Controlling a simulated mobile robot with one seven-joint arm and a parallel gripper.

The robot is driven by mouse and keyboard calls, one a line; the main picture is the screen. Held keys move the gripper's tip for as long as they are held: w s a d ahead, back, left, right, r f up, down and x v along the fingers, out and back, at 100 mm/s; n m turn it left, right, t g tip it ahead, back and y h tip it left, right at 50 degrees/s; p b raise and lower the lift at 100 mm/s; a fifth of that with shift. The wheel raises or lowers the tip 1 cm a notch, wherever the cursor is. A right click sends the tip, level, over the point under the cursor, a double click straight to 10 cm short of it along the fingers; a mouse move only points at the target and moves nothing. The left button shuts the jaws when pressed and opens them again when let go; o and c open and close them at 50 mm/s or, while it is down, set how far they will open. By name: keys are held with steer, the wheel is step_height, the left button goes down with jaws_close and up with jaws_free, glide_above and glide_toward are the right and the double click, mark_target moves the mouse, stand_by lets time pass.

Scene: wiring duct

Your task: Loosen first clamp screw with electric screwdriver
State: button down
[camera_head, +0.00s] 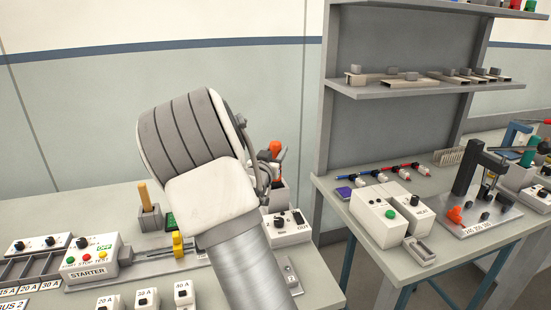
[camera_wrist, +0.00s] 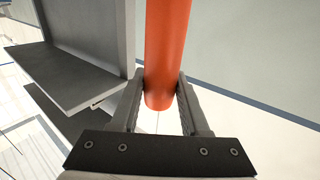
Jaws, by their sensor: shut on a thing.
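My gripper (camera_wrist: 160,88) is shut on an orange cylinder in the wrist view, most likely the handle of the electric screwdriver (camera_wrist: 165,45). The fingers press on it from both sides, and its far end runs out of the top of the frame. In the head view my arm covers much of the bench centre. A small orange piece (camera_head: 275,148) shows just right of my arm, above a grey block. The screwdriver's bit is not visible. I cannot make out the clamp screw in either view.
The left bench holds a STARTER box (camera_head: 88,262), a yellow upright piece (camera_head: 178,243), a wooden-handled tool in a grey holder (camera_head: 149,215) and a box marked OUT (camera_head: 290,228). A shelved bench (camera_head: 335,195) stands right, across a gap.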

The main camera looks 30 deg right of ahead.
step_height(320, 180, up, 16)
steer(key=p, duration=0.3)
stand_by(0.3)
step_height(320, 180, up, 11)
steer(key=p, duration=1.1)
steer(key=shift+r, duration=0.2)
steer(key=shift+f, duration=0.15)
